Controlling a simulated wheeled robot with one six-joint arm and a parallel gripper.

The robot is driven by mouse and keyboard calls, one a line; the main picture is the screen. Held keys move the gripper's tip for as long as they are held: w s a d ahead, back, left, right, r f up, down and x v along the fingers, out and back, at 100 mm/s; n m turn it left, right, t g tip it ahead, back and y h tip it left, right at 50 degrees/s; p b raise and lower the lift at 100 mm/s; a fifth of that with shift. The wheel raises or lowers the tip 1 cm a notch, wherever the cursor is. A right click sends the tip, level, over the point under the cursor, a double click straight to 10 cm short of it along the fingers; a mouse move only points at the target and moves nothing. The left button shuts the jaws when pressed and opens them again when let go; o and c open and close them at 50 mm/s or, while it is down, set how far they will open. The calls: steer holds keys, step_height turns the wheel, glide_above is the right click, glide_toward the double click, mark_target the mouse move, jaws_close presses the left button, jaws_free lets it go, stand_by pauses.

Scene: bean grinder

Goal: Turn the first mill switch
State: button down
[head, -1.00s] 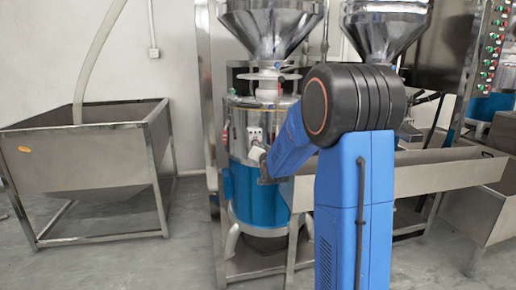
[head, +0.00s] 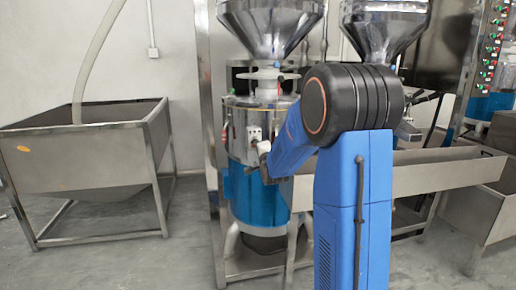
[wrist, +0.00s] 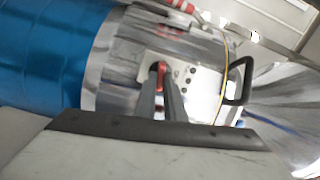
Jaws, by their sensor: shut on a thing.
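The first mill (head: 240,195) is a steel drum with a blue lower band, under a large hopper. A pale switch box (head: 254,133) is on its front; it also shows in the wrist view (wrist: 200,85). A red switch (wrist: 161,69) sits on this box between my fingertips. My gripper (wrist: 161,84) is shut on the red switch, its two dark fingers close together at it. In the head view my gripper (head: 257,143) is at the lower part of the box, and the switch is hidden there.
A second hopper (head: 388,25) stands at the right behind my arm. A steel trough (head: 445,170) runs beside the mill at the right. A steel bin (head: 80,160) stands at the left. A black handle (wrist: 238,80) is close to my fingers.

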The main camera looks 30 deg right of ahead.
steer(key=shift+m, duration=0.8)
steer(key=shift+d, duration=0.1)
steer(key=c, duration=1.8)
jaws_free()
steer(key=shift+c, duration=0.2)
steer(key=v, duration=1.7)
steer(key=shift+s, duration=0.2)
